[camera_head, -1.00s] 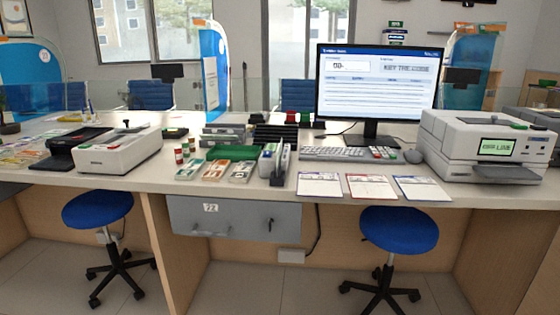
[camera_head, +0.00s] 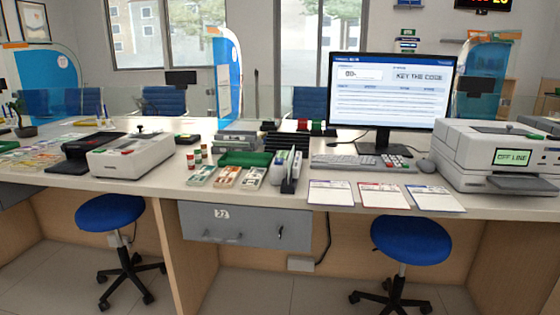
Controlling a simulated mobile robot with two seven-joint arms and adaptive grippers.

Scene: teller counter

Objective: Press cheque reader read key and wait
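No label marks any machine as the cheque reader, and I cannot tell which one it is. A narrow upright grey and black slotted device (camera_head: 287,172) stands at mid counter, left of the keyboard. A large white machine (camera_head: 500,155) at the right has a green screen (camera_head: 513,157) reading "OFF LINE". A low white machine (camera_head: 131,155) with a black part beside it sits at the left. A keypad with coloured keys (camera_head: 396,161) lies right of the keyboard. I cannot make out a read key. Neither of my grippers is in view.
A monitor (camera_head: 391,90) reads "KEY THE CODE" behind the keyboard (camera_head: 345,161). Three slips (camera_head: 382,195) lie along the counter's front edge. Note trays (camera_head: 228,177) lie left of centre. Blue stools (camera_head: 411,238) (camera_head: 110,212) stand before the counter. A grey drawer (camera_head: 245,222) hangs beneath.

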